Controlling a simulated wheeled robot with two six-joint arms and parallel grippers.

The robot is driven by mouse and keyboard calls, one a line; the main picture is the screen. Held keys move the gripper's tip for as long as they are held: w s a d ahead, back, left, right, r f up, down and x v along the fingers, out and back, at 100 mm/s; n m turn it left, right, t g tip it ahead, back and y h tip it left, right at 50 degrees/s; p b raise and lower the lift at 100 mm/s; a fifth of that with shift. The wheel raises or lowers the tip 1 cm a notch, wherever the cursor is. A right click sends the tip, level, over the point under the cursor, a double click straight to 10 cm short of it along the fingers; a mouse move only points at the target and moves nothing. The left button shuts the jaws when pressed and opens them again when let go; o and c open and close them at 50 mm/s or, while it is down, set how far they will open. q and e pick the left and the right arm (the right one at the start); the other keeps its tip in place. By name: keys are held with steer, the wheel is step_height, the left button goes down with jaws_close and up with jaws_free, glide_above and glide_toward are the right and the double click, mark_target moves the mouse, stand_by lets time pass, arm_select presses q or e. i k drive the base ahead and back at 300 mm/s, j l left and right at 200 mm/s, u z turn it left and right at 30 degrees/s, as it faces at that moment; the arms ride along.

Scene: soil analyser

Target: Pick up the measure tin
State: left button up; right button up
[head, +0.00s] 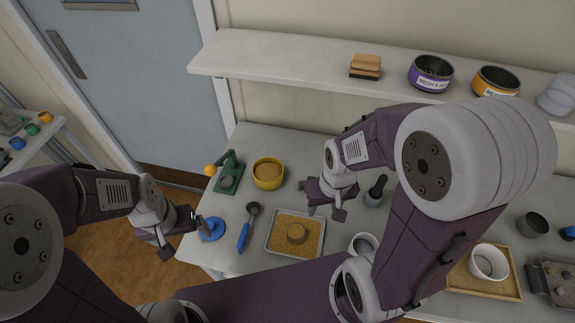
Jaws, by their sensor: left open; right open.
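No label marks the measure tin, so I cannot tell for certain which thing it is. A small dark grey metal tin (533,224) stands upright at the right of the table. A pale round cup (364,243) stands near the front middle, partly hidden by my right arm. My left gripper (184,238) is open and empty at the table's left edge, beside a blue disc (211,229). My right gripper (325,212) is open and empty above the table, near the tray's back right corner.
A yellow bowl of soil (268,173), a green device (228,176) and a blue-handled scoop (247,230) stand left. A dark pestle-like tool (377,188) is right of my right gripper. A white cup (488,262) stands on a wooden tray (483,286). A shelf (290,57) overhangs the back.

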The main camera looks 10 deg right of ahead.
mark_target(296, 231)
steer(key=k+z, duration=0.1)
steer(key=z, duration=0.35)
steer(key=k+l+z, duration=0.1)
steer(key=z, duration=0.35)
steer(key=k+l+z, duration=0.1)
steer(key=z, duration=0.35)
